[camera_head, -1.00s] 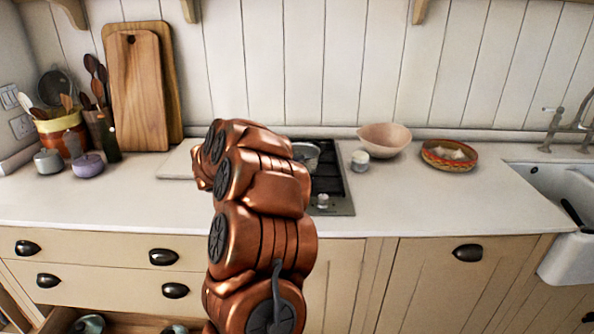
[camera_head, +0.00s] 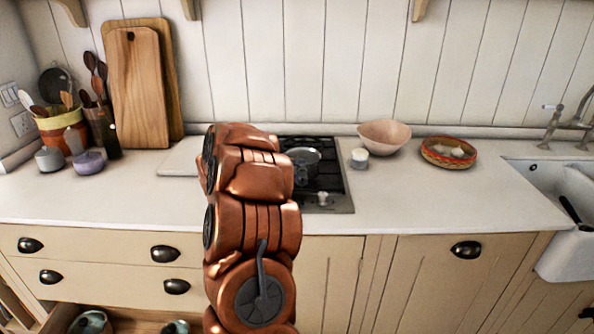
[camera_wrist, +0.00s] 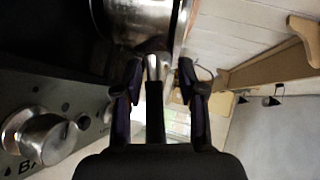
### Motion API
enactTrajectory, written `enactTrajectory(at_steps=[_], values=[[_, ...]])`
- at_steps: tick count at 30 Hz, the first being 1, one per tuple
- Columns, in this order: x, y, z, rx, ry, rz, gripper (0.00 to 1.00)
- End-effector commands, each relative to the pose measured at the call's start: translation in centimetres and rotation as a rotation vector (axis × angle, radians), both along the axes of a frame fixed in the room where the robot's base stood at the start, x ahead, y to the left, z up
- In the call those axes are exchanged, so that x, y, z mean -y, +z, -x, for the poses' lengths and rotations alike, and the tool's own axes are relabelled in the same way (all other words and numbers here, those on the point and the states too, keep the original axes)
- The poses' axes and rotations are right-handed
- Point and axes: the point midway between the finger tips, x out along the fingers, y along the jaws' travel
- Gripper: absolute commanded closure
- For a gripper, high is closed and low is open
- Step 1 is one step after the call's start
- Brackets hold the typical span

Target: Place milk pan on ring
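The milk pan (camera_head: 304,160) is a small silver metal pan at the left part of the black hob (camera_head: 341,205), partly behind my arm in the head view. In the wrist view its shiny body (camera_wrist: 140,22) is at the top, and its handle (camera_wrist: 154,105) runs down between my fingers. My gripper (camera_wrist: 160,72) is open around the handle, with gaps visible on both sides. The head view hides my gripper behind my arm. The ring under the pan is hidden, and I cannot tell whether the pan rests on it.
A hob knob (camera_wrist: 48,138) is close at the left of the wrist view. A white jar (camera_head: 359,158), a pink bowl (camera_head: 385,137) and a patterned dish with garlic (camera_head: 449,153) stand right of the hob. A pale board (camera_head: 180,160) lies left of it.

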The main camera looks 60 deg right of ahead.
Motion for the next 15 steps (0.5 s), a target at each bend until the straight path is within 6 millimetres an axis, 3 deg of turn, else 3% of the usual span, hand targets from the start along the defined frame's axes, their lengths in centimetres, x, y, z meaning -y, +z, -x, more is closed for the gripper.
enactTrajectory(at_steps=[3,15], values=[[0.00,0.03,0.00,0.000,0.000,0.000,0.45],[-0.36,0.12,-0.20,0.001,0.001,0.001,0.45]])
